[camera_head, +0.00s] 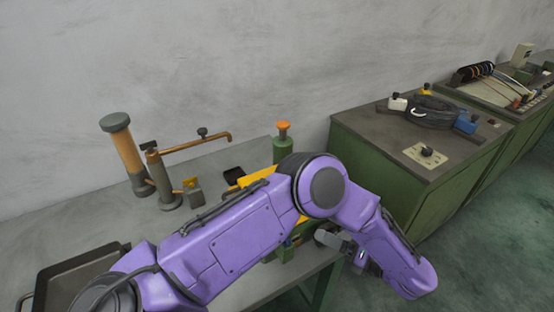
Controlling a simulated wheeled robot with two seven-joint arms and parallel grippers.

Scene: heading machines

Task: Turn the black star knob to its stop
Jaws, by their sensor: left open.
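My purple left arm crosses the front of the view and hides part of the grey table (82,222). My left gripper (338,243) is open at the table's right end, beside a green and yellow machine that my arm largely covers. A small dark knob (202,132) sits on a brass-coloured bar (195,143) at the back of the table. Another dark knob (428,151) stands on a pale plate (427,156) on the green cabinet. I cannot tell which, if either, is the star knob; it may be hidden behind my arm. My right gripper is out of view.
A post with an orange body (127,152) and a green post with an orange cap (283,126) stand on the table. A black tray (75,277) lies at front left. The green cabinet (375,155) stands to the right; floor shows at lower right.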

